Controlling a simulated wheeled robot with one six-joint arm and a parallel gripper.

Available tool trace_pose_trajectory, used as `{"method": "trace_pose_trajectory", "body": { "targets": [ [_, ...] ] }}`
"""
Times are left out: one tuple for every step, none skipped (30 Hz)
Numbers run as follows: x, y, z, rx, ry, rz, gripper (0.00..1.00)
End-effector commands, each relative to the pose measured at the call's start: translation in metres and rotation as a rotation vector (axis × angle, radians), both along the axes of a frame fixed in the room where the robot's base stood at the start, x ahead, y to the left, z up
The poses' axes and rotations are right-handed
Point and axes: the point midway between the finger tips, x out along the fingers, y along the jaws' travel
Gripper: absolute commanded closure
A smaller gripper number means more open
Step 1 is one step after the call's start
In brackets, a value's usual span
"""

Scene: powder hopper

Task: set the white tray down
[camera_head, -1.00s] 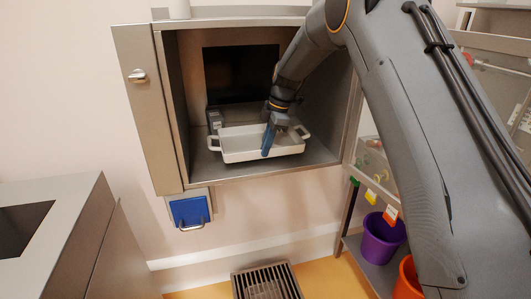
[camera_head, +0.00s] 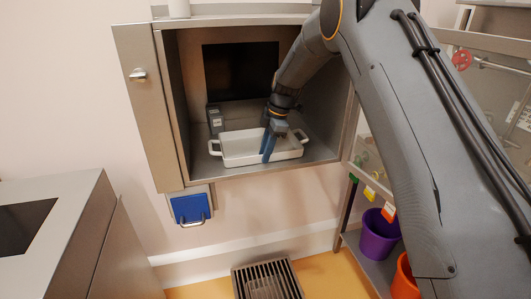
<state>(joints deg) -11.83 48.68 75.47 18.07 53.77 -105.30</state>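The white tray (camera_head: 240,148) is a shallow rectangular dish with a small loop handle at each end. It is inside the open steel cabinet (camera_head: 180,178), low over or on its floor; I cannot tell whether it touches. My gripper (camera_head: 268,148), with blue fingers, points down at the tray's front wall, right of its middle. The fingers overlap that wall, one seemingly in front of it. Whether they are closed on the wall is too small to tell.
A grey box-like device (camera_head: 215,120) stands behind the tray's left end. The cabinet's side walls and open door (camera_head: 150,110) bound the space. A steel counter (camera_head: 70,215) is at left. A purple bucket (camera_head: 380,236) and an orange bucket (camera_head: 404,278) are at lower right.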

Motion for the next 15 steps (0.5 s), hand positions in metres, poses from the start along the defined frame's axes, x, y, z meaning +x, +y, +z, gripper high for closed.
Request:
{"method": "trace_pose_trajectory", "body": {
  "targets": [
    [0.001,-0.001,0.004,0.001,-0.002,0.0,0.79],
    [0.001,-0.002,0.007,0.001,-0.003,0.0,0.79],
    [0.001,-0.003,0.012,0.001,-0.004,0.0,0.79],
    [0.002,-0.004,0.016,0.001,-0.004,0.0,0.79],
    [0.002,-0.005,0.021,0.001,-0.005,0.0,0.79],
    [0.001,-0.007,0.027,0.001,-0.004,0.0,0.79],
    [0.002,-0.009,0.032,0.001,-0.004,-0.001,0.79],
    [0.002,-0.01,0.037,0.001,-0.005,-0.001,0.79],
    [0.001,-0.012,0.043,0.001,-0.004,-0.001,0.79],
    [0.001,-0.013,0.047,0.001,-0.003,-0.002,0.79],
    [0.001,-0.014,0.051,0.001,-0.003,-0.002,0.79],
    [0.001,-0.016,0.057,0.001,-0.003,-0.002,0.79],
    [0.001,-0.016,0.06,0.001,-0.003,-0.002,0.79],
    [0.001,-0.017,0.063,0.001,-0.003,-0.002,0.79],
    [0.0,-0.018,0.066,0.001,-0.002,-0.001,0.79]
  ]
}}
